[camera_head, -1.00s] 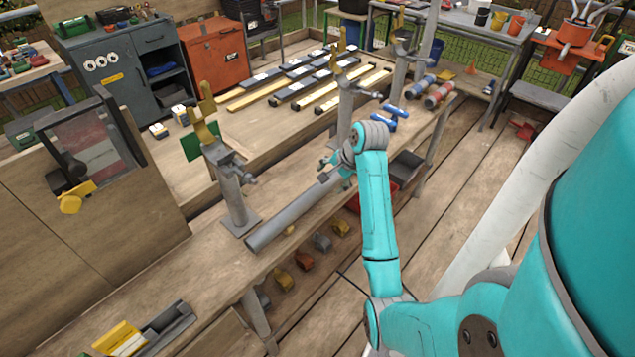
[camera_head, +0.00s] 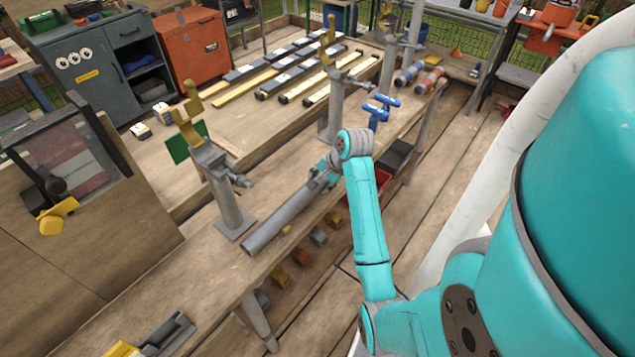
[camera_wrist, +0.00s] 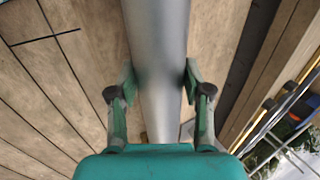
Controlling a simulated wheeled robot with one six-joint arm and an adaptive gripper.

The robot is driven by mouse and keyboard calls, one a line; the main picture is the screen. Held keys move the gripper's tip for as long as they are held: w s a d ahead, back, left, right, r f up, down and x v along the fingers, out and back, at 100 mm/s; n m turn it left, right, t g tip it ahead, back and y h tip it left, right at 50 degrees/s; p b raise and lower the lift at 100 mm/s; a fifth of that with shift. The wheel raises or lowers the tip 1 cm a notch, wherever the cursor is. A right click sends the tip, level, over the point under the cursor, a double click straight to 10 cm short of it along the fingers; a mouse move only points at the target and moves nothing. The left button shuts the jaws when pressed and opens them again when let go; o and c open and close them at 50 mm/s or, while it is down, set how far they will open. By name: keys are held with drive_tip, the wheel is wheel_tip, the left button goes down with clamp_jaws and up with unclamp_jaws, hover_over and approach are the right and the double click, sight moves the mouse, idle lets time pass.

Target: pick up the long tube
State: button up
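The long tube (camera_head: 278,218) is a plain grey cylinder lying along the wooden workbench, beside a grey post stand. My gripper (camera_head: 325,176) is at the tube's far part in the head view. In the wrist view, the tube (camera_wrist: 158,50) runs between the two green fingers of my gripper (camera_wrist: 158,82), one on each side. The fingertips sit very near the tube's sides. I cannot tell whether they press on it. The tube's far end is hidden by my gripper and arm in the head view.
A near post stand (camera_head: 228,195) with a yellow top and a farther post stand (camera_head: 335,105) rise from the bench close to the tube. Blue clamp-like tools (camera_head: 378,112) stand beyond my wrist. A red bin (camera_head: 378,183) is below the bench edge.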

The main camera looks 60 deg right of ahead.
clamp_jaws()
drive_tip(key=shift+r, duration=0.15)
wheel_tip(320, 180, up, 10)
drive_tip(key=shift+f, duration=0.1)
idle(0.3)
